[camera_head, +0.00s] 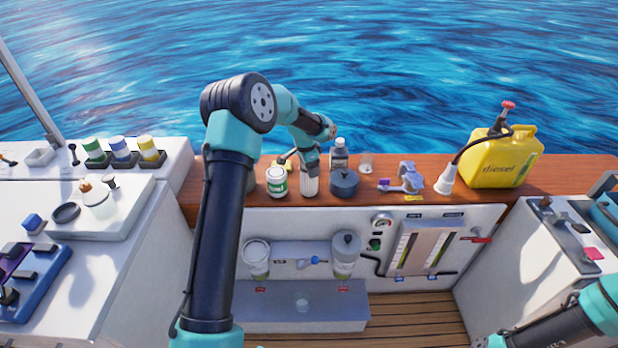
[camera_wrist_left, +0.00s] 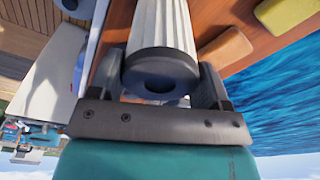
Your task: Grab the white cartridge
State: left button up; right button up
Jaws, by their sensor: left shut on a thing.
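The white cartridge (camera_head: 309,186) is a ribbed white cylinder with a dark end cap, on the wooden ledge in the head view. In the left wrist view the white cartridge (camera_wrist_left: 162,30) lies between the two jaws, its dark ring-shaped cap facing the camera. My left gripper (camera_head: 310,168) reaches down over its top and is shut on it. The jaws of the left gripper (camera_wrist_left: 168,85) sit on either side of the cap. I cannot tell whether the cartridge's base touches the ledge. My right gripper is out of view; only part of that arm shows at lower right.
A white jar with a green label (camera_head: 277,181) stands close left of the cartridge, a dark round pot (camera_head: 344,183) close right. A dark bottle (camera_head: 339,153) is behind. A yellow diesel can (camera_head: 503,158) stands farther right on the wooden ledge (camera_head: 228,222). Two canisters hang below.

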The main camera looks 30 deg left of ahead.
pick_arm(q)
jog(key=shift+r, duration=1.85)
jog(key=s+d+r, duration=0.1)
jog(key=s+d, duration=0.7)
jog(key=s, duration=0.5)
jog(key=shift+s+d+r, duration=0.15)
jog(key=shift+s, duration=0.2)
